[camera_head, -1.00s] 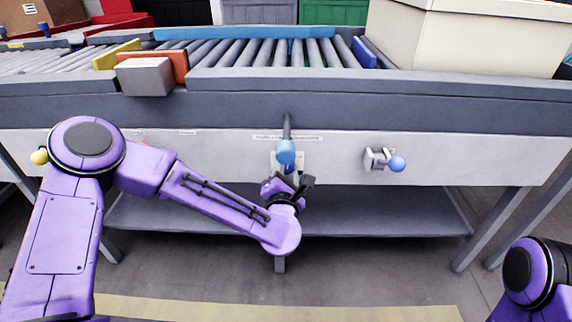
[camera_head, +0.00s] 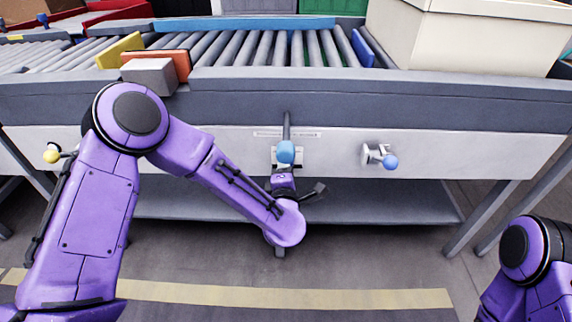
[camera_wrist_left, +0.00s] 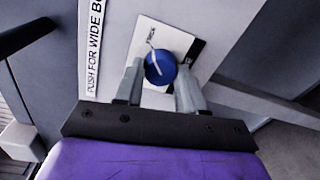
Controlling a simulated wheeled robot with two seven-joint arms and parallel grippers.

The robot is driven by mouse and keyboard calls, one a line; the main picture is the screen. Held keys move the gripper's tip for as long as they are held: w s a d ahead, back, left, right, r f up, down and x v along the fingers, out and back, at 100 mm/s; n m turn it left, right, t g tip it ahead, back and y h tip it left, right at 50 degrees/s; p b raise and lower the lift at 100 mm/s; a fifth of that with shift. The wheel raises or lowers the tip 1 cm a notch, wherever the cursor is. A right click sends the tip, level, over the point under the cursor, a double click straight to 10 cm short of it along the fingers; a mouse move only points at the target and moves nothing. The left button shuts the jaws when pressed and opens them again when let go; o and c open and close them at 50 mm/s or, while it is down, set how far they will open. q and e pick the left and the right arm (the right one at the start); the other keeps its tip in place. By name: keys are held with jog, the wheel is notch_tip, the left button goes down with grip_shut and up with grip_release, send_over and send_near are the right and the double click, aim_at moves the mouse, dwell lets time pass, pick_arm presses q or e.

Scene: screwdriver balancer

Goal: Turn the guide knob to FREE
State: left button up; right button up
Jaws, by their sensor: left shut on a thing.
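The guide knob (camera_wrist_left: 159,68) is round and blue with a white pointer line. In the left wrist view the pointer tilts toward the top left. My left gripper (camera_wrist_left: 160,83) has one finger on each side of the knob and is shut on it. My right gripper is out of view.
A printed label (camera_wrist_left: 94,48) lies beside the plate. A second knob with a blue ball (camera_head: 390,162) stands to the right, a yellow ball (camera_head: 51,156) to the left. A lower shelf (camera_head: 390,200) lies below.

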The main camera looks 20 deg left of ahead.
pick_arm(q)
jog(key=shift+a+f, duration=0.1)
dwell(0.3)
jog(key=o, duration=1)
jog(key=shift+o, duration=0.2)
jog(key=p+v, duration=0.1)
jog(key=v, duration=0.9)
jog(key=shift+s, duration=0.3)
